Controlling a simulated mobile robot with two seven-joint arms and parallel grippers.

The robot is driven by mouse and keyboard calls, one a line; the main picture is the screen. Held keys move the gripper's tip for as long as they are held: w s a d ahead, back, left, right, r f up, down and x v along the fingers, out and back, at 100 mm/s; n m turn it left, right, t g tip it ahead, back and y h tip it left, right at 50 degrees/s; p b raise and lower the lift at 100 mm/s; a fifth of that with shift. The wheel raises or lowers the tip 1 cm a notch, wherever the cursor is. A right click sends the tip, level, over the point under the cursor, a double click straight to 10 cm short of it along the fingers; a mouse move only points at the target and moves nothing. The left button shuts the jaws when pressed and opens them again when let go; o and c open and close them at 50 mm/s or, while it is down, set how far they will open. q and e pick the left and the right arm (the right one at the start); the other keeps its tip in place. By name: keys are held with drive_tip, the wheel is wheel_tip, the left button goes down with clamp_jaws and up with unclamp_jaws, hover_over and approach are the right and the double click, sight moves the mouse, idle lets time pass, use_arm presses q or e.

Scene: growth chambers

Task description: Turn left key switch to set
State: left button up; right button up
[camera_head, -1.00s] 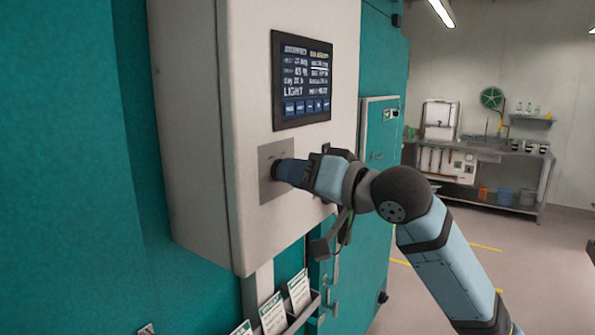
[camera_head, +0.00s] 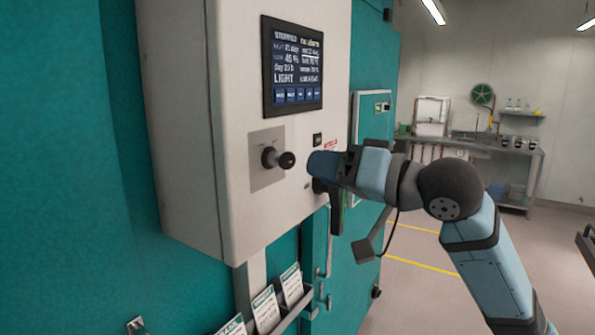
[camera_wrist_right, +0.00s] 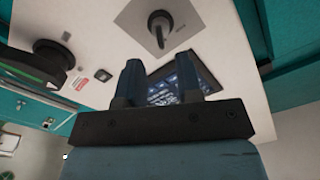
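The key switch (camera_head: 278,158) is a dark knob-like key standing out from a square grey plate (camera_head: 262,182) on the white control box. It also shows in the wrist view (camera_wrist_right: 160,25), at the top, with its grip lying along the plate's label side unclear. My right gripper (camera_head: 318,163) is just right of the switch, apart from it. In the wrist view its two blue fingers (camera_wrist_right: 160,62) are spread with nothing between them. The key's set marking is too small to read. My left gripper is not in view.
A lit display (camera_head: 292,68) sits above the switch on the white box (camera_head: 180,130). A card rack (camera_head: 290,318) hangs below. Open floor lies right, before a bench (camera_head: 510,148).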

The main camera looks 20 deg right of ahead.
drive_tip(key=b+v, duration=0.1)
drive_tip(key=v, duration=0.5)
drive_tip(key=shift+s+d, duration=0.25)
drive_tip(key=shift+s, duration=0.1)
drive_tip(key=shift+f, duration=0.1)
drive_tip(key=w+f+m+h, duration=0.1)
drive_tip(key=w+f+h, duration=0.2)
drive_tip(key=f, duration=1.4)
drive_tip(key=w+f+m+h, duration=0.15)
drive_tip(key=w+f, duration=0.25)
drive_tip(key=f, duration=1.4)
drive_tip(key=s+a+f+n+g+h, duration=0.1)
drive_tip(key=s+a+f+n, duration=0.1)
drive_tip(key=s+f, duration=0.8)
drive_tip(key=s+a+f+n+g+h+p, duration=0.1)
drive_tip(key=s+a+f+n+g+h, duration=0.1)
drive_tip(key=s+f, duration=0.9)
wheel_tip(320, 180, down, 7)
drive_tip(key=shift+a+r, duration=0.15)
drive_tip(key=shift+a, duration=0.55)
